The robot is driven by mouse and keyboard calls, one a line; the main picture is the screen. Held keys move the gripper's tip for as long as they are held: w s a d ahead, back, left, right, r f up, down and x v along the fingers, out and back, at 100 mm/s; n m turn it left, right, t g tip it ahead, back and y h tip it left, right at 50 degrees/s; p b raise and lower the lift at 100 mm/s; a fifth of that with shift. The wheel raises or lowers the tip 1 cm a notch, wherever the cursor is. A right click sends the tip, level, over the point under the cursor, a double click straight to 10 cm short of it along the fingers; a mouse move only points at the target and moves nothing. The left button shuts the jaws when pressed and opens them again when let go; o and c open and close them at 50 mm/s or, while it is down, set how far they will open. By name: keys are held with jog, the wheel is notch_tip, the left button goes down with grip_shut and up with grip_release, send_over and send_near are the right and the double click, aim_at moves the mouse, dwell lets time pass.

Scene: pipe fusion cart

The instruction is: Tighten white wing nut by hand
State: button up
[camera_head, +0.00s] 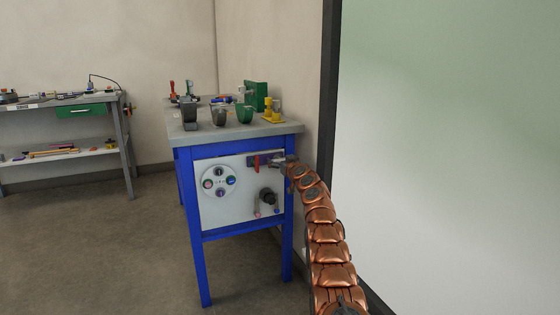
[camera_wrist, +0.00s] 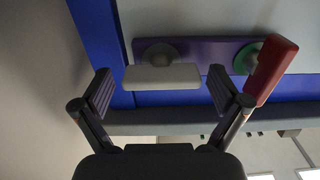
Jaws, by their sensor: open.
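In the wrist view, the white wing nut (camera_wrist: 162,77) is a flat pale bar on a round grey base. It lies crosswise on a purple plate (camera_wrist: 208,50). My gripper (camera_wrist: 161,92) is open, with one finger on each side of the white bar and gaps showing between. In the head view, my gripper (camera_head: 284,161) is at the right end of the purple plate on the cart's front panel. The white wing nut cannot be made out there. A red wing nut (camera_wrist: 271,69) on a green base stands tilted just outside my right finger.
The blue-framed cart (camera_head: 185,215) carries cups and fittings on its grey top. Its white panel (camera_head: 225,211) bears a round dial plate (camera_head: 219,181) and a dark knob (camera_head: 268,196). A wall and dark frame lie close at the right. Floor at the left is clear.

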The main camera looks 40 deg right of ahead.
jog(key=shift+c, duration=0.2)
jog(key=c, duration=1.1)
jog(key=shift+m, duration=0.4)
jog(key=m, duration=0.1)
jog(key=m+b, duration=0.1)
jog(key=shift+w+f+m, duration=0.1)
jog(key=shift+f+m, duration=0.1)
jog(key=shift+m, duration=0.2)
jog(key=m, duration=0.4)
jog(key=shift+m+b, duration=0.3)
jog(key=shift+b, duration=0.1)
jog(key=m, duration=0.6)
jog(key=shift+d, duration=0.15)
jog(key=shift+f+m+p, duration=0.15)
jog(key=shift+m+p, duration=0.35)
jog(key=shift+m, duration=0.9)
